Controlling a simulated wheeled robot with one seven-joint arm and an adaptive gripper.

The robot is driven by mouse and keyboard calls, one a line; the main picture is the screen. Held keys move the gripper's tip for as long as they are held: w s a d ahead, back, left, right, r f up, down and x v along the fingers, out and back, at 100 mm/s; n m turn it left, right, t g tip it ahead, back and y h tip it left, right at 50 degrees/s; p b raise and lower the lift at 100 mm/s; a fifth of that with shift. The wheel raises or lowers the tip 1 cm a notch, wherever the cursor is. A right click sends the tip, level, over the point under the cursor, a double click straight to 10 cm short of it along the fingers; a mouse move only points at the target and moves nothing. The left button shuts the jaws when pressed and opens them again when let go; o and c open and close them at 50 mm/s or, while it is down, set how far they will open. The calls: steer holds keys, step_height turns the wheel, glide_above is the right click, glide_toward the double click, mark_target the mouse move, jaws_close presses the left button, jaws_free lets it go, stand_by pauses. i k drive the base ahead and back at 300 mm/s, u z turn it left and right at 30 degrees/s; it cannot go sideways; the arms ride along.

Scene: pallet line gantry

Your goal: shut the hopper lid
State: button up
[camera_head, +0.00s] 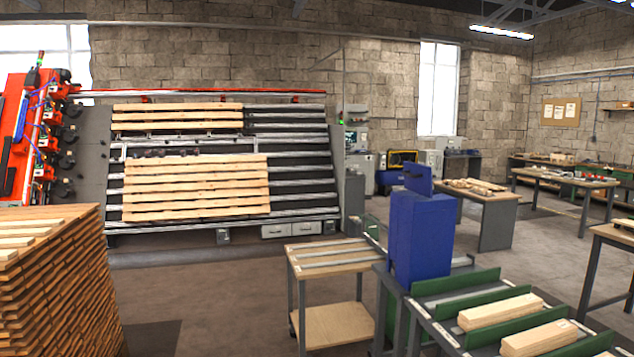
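A tall blue box-shaped housing (421,238) stands at the lower centre right, at the end of a conveyor bench. A smaller blue panel (418,179) stands up, slightly tilted, at its top. This may be the hopper and its raised lid, but I cannot tell for sure; no other thing in view looks like a hopper lid. The inside of the blue housing and any hinge are hidden. My gripper and arm are not in view.
The conveyor bench (437,333) has green dividers and pale timber blocks (500,311). A small wooden cart (330,326) stands left of it. A stack of planks (60,285) fills the lower left. The floor (215,295) between stack and cart is clear. A large slatted rack (300,187) stands behind.

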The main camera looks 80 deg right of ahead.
mark_target(413, 179)
steer(key=z, duration=3.25)
steer(key=i, duration=1)
steer(key=u, duration=0.05)
steer(key=k, duration=0.35)
steer(key=u, duration=1.25)
steer(key=i, duration=1.05)
steer(key=z, duration=0.45)
